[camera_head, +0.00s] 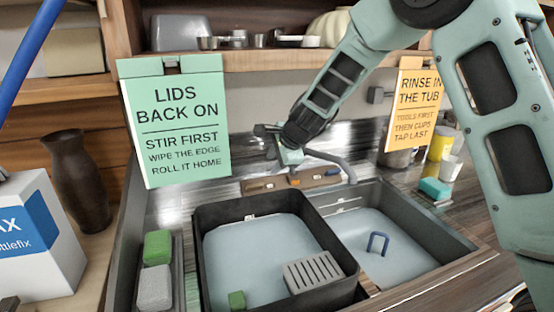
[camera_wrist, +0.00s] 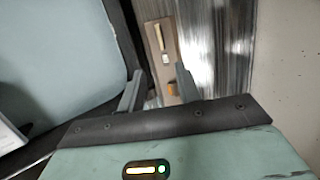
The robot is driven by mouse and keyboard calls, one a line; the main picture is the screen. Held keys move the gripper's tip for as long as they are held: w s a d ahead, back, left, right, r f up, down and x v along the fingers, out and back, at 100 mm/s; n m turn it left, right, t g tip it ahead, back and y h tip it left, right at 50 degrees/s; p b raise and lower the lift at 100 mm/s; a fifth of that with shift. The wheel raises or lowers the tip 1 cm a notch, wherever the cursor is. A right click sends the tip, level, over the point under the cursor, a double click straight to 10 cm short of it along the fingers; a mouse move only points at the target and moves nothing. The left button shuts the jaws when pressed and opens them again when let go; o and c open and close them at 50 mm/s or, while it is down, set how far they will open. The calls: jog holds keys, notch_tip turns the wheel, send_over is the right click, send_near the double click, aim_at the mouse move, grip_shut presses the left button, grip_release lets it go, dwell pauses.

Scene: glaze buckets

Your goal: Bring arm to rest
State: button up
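My arm reaches in from the upper right in the head view and bends down to the back of the sink. My gripper (camera_head: 266,142) hangs in the air above the back edge of the black tub, near the faucet. In the wrist view the two fingers of my gripper (camera_wrist: 159,84) stand apart with a gap between them, and nothing is held. Beyond the fingers lies a wooden strip (camera_wrist: 158,45) with small tools on it; the same strip shows in the head view (camera_head: 325,174) behind the tub.
The right basin (camera_head: 400,240) holds a blue handle (camera_head: 378,244). The faucet (camera_head: 335,160), two hanging signs (camera_head: 176,118) (camera_head: 416,103) and a shelf (camera_head: 260,60) crowd the arm.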

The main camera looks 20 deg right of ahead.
jog(key=shift+s+d+r, duration=0.15)
jog(key=shift+s+r, duration=0.2)
jog(key=shift+r, duration=0.1)
jog(key=s+a+r+n+g+y, duration=0.1)
jog(key=s+a+n+g, duration=0.1)
jog(key=s+a+n, duration=0.6)
jog(key=s+a+n+g+y, duration=0.15)
jog(key=s+a+n, duration=0.3)
jog(key=s, duration=0.75)
jog(key=s+d+n+g+h, duration=0.1)
jog(key=s+n+g+h, duration=0.1)
jog(key=s+n, duration=0.4)
jog(key=s+d+f+n+g+h, duration=0.1)
jog(key=s+n, duration=0.5)
jog(key=s, duration=1)
jog(key=shift+s+d+f+n+g+h, duration=0.25)
jog(key=shift+d+f+n+g+h, duration=0.1)
jog(key=shift+d+h, duration=0.15)
